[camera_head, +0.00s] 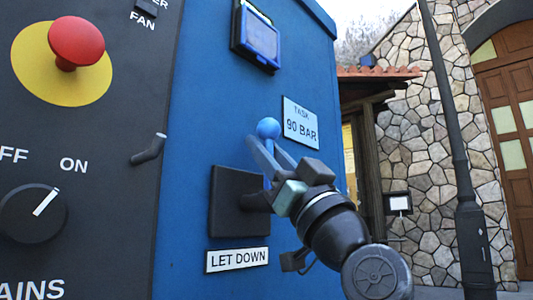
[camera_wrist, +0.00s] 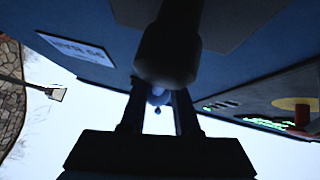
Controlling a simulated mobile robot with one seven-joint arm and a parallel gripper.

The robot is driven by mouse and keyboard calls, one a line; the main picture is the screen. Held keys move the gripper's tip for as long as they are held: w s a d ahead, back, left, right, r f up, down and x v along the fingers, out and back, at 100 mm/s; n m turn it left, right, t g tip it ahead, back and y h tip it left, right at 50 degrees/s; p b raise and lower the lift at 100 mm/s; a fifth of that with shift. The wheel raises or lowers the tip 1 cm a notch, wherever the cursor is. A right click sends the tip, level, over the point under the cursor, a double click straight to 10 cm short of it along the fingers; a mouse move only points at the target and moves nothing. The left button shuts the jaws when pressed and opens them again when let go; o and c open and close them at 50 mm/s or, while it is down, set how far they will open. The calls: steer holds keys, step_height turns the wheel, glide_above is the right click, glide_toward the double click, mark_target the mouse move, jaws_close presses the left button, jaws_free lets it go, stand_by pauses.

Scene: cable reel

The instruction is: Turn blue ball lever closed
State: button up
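The blue ball (camera_head: 268,128) tops a thin blue lever that points up from a black square plate (camera_head: 226,205) on the blue panel, above the LET DOWN label (camera_head: 237,260). My gripper (camera_head: 264,147) reaches up from the lower right, its two fingers apart just below the ball. The lever's stem is partly hidden by the gripper. In the wrist view, the ball (camera_wrist: 158,97) shows between my spread fingers (camera_wrist: 158,108), with light gaps beside it. A dark cylindrical part (camera_wrist: 167,55) stands close in front of the camera. I cannot tell whether either finger touches the lever.
A TASK 90 BAR sign (camera_head: 299,122) and a blue-framed display (camera_head: 257,36) are above. The dark panel at left carries a red button (camera_head: 77,40), a rotary switch (camera_head: 33,212) and a small dark handle (camera_head: 149,150).

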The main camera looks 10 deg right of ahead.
steer(key=shift+o, duration=0.8)
steer(key=shift+s+d+r, duration=0.25)
steer(key=shift+s+r, duration=0.15)
steer(key=shift+r, duration=0.05)
steer(key=shift+w+a+f, duration=0.1)
steer(key=shift+w+f, duration=0.05)
steer(key=shift+f, duration=0.15)
steer(key=p+v, duration=0.2)
steer(key=v, duration=1)
steer(key=shift+s+f, duration=0.2)
steer(key=shift+s, duration=0.2)
